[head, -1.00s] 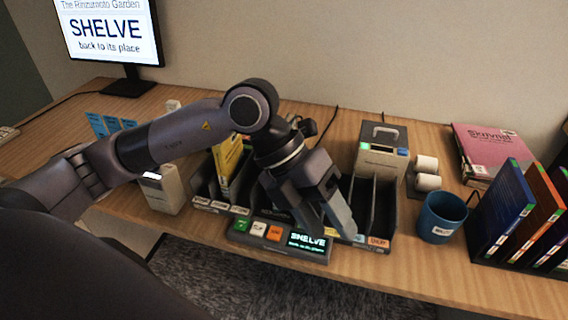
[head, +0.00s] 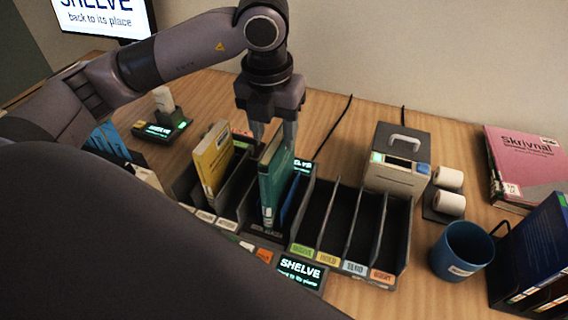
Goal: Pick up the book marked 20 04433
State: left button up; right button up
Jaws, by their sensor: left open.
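A teal book (head: 277,190) stands upright in a middle slot of the dark sorter (head: 320,210). A yellow book (head: 214,160) stands in a slot to its left, and a blue book (head: 295,197) shows just right of the teal one. Their spine labels are too small to read, so I cannot tell which is marked 20 04433. My left gripper (head: 274,132) points down at the top of the teal book, open, with a finger on either side of its upper edge. It does not grip the book. My right gripper is not in view.
Right of the books, several sorter slots are empty. Behind them stands a grey label printer (head: 398,170), with paper rolls (head: 449,190) beside it. A blue mug (head: 462,251), a pink book (head: 527,165) and racked books (head: 535,250) are at right. A control panel (head: 300,272) sits in front.

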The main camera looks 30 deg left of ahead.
aim_at(276, 166)
pick_arm(q)
jog(key=f, duration=0.4)
jog(key=f+p, duration=0.1)
jog(key=f, duration=0.2)
jog(key=shift+w+d, duration=0.1)
jog(key=shift+w, duration=0.3)
jog(key=shift+c, duration=0.3)
jog(key=shift+r, duration=0.1)
grip_shut()
